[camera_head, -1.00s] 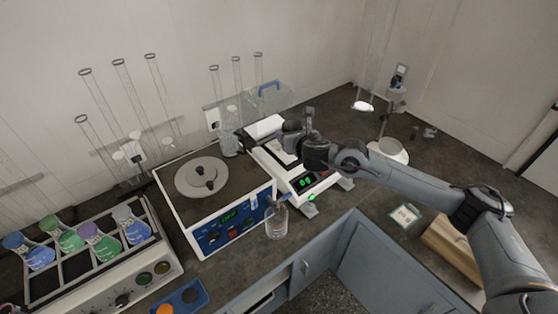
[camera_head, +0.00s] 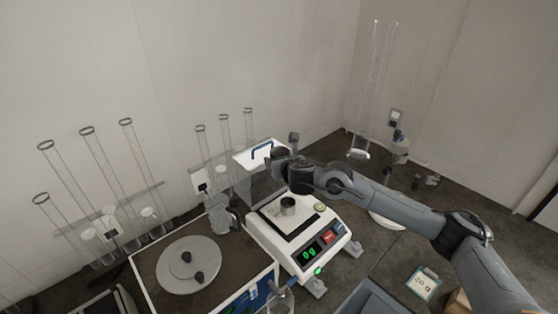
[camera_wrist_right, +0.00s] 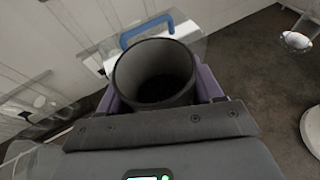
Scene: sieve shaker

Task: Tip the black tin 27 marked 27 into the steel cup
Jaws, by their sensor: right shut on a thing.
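In the right wrist view, my right gripper's purple fingers (camera_wrist_right: 160,85) are shut on a dark round tin (camera_wrist_right: 153,72). The tin's open mouth shows, and its inside is dark, so I cannot tell what it holds. Its number is not visible. My left gripper is not in view.
A clear box with a blue handle (camera_head: 262,150) stands behind the balance. A machine with a round grey lid (camera_head: 188,262) is to the left, with a glass jug (camera_head: 222,214) beyond it. A card marked 20 g (camera_head: 423,284) lies at the right.

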